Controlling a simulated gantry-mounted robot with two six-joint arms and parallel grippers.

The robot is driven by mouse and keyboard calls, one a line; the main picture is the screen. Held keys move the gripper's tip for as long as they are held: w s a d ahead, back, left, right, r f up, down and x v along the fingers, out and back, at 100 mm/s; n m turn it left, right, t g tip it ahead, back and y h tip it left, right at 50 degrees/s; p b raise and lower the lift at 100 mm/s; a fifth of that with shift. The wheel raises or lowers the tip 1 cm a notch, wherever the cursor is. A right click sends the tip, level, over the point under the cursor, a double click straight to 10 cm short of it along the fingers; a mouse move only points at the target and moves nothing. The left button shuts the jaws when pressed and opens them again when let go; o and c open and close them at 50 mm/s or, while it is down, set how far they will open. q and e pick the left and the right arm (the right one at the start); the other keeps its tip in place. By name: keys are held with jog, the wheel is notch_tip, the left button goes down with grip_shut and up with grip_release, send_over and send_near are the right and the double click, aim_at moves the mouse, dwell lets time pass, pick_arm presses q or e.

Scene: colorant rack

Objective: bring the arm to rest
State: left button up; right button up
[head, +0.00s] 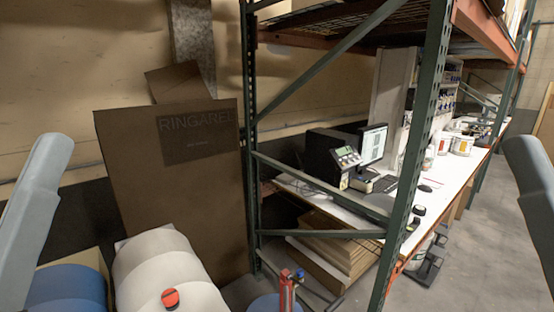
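My two arms show only as grey links at the left and right edges of the head view. Neither gripper is in the picture, so whether they hold anything is hidden. No colorant is held in view. Several small containers stand on a shelf unit (447,95) at the back of the workbench (462,170).
A green-posted rack (412,160) stands close in the middle, with diagonal braces. The bench carries a black device (332,158) and a monitor (372,145). Bare floor (470,250) lies at right.

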notch_tip(320, 180, up, 20)
jog(key=p, duration=1.7)
jog(key=shift+r+p, duration=0.25)
jog(key=shift+p, duration=0.05)
jog(key=shift+w, duration=0.1)
